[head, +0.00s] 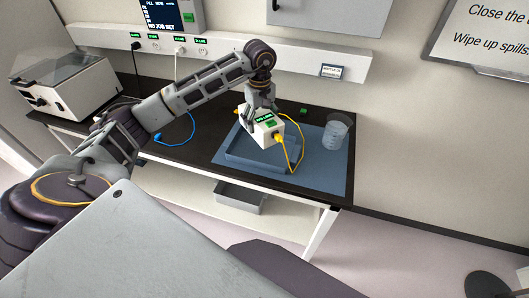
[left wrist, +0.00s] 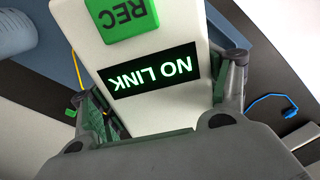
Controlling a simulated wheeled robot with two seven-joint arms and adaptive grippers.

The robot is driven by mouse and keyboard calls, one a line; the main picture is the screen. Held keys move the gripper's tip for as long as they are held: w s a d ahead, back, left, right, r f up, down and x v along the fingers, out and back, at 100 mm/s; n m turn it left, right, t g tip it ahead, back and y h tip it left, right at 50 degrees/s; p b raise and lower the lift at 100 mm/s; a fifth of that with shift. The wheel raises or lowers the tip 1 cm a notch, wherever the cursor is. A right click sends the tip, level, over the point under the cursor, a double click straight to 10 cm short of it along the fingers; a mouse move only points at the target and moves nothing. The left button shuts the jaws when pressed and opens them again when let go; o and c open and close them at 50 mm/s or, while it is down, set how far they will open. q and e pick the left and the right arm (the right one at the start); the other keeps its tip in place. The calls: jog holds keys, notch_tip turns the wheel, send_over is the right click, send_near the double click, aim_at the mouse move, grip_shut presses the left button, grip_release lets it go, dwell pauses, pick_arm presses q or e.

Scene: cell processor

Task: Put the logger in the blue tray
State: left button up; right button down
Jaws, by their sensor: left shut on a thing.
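The logger (head: 264,129) is a white box with a dark screen and a green button, and a yellow cable (head: 299,150) is plugged into its front. In the left wrist view the logger (left wrist: 150,62) fills the middle, its screen reading "NO LINK" beside a green "REC" button. My left gripper (head: 261,108) is shut on the logger from above, with a finger on each side. The logger is over the blue tray (head: 240,161); I cannot tell whether it touches the tray floor. The tray lies on a blue mat. My right gripper is not in view.
A clear beaker (head: 336,132) stands on the blue mat (head: 328,178) right of the tray. A blue cable (head: 180,137) lies on the dark bench to the left. A white machine with a clear lid (head: 66,86) stands at the far left. A wall rail with sockets runs behind.

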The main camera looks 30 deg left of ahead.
pick_arm(q)
jog(key=shift+d+n, duration=0.1)
jog(key=shift+n, duration=0.3)
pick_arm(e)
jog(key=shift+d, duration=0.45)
pick_arm(q)
jog(key=shift+n, duration=0.9)
jog(key=shift+n, duration=0.4)
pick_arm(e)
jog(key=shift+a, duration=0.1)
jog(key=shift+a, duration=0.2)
pick_arm(q)
jog(key=shift+f, duration=0.1)
notch_tip(320, 180, down, 5)
jog(key=shift+p, duration=0.6)
jog(key=shift+f, duration=0.55)
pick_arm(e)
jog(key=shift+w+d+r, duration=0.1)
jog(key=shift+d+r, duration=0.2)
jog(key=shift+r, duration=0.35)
